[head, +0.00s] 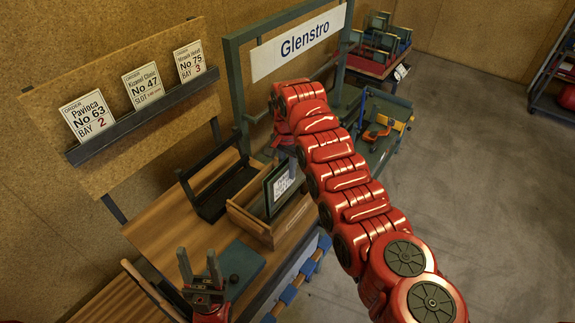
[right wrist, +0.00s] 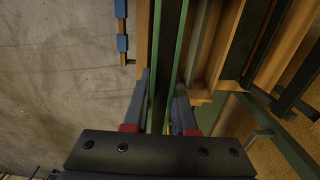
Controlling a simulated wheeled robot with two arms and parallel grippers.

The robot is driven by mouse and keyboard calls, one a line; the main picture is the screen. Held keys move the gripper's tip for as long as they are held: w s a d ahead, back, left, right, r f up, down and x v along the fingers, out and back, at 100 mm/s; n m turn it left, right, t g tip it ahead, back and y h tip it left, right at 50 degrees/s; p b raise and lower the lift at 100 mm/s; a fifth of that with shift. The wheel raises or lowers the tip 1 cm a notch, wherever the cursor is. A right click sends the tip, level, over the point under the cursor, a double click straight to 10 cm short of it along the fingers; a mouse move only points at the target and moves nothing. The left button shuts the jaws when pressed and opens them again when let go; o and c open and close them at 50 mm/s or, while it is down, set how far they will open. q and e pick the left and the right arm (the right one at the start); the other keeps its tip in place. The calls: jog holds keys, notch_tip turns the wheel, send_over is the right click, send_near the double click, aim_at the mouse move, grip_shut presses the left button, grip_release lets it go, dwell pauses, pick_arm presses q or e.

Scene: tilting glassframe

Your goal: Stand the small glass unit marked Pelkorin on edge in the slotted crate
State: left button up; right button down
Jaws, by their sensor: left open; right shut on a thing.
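The glass unit (head: 272,201) is a dark panel with a thin green-grey frame and a white label, too small to read surely. It stands on edge at the wooden crate (head: 238,216), its lower part hidden by the crate's near wall. I cannot tell whether it rests in a slot. My right gripper (right wrist: 161,100) is shut on the glass unit, whose green edges (right wrist: 180,50) run between the fingers in the right wrist view. In the head view the red arm partly hides that gripper. My left gripper (head: 199,268) is open and empty at the bench's near left.
A dark rack (head: 222,188) stands left of the crate on the wooden bench (head: 160,232). A blue-grey mat (head: 242,262) lies near my left gripper. A green frame bears the Glenstro sign (head: 298,43). Order cards (head: 88,116) stand on a wall ledge. Open floor lies to the right.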

aim_at(287, 185)
notch_tip(287, 185, down, 8)
jog(key=b, duration=0.4)
jog(key=shift+f+b, duration=1.7)
jog(key=shift+f, duration=0.5)
jog(key=shift+f+b, duration=0.35)
jog(key=shift+f, duration=0.1)
jog(key=c, duration=0.6)
grip_release()
jog(key=shift+c, duration=0.2)
jog(key=shift+s+r+p, duration=0.1)
jog(key=shift+r+p, duration=1)
jog(key=shift+r, duration=0.5)
jog(key=shift+r+p, duration=0.4)
jog(key=shift+r, duration=1.05)
